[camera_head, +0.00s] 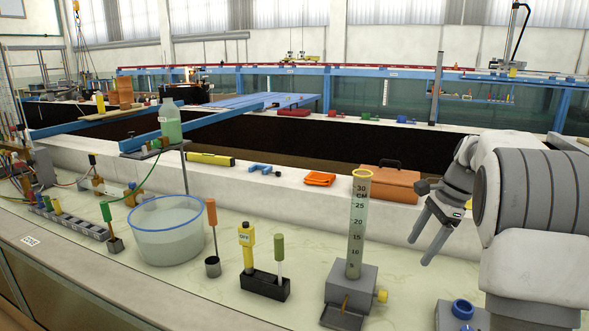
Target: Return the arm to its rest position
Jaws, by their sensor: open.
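My gripper (424,252) is on the right of the view, its two dark fingers pointing down and to the left. The fingers are apart and nothing shows between them. It hangs above the pale bench, right of the tall graduated cylinder (357,225) and apart from it. My arm reaches in from the right edge, with its thick grey and white links close to the camera. It hides part of the bench and ledge behind it.
A clear tub (168,235) of liquid, a black holder (265,284) with yellow and green handles, and a blue-topped grey block (462,312) stand on the bench. An orange toolbox (388,186) sits behind the cylinder. Bench between cylinder and arm looks clear.

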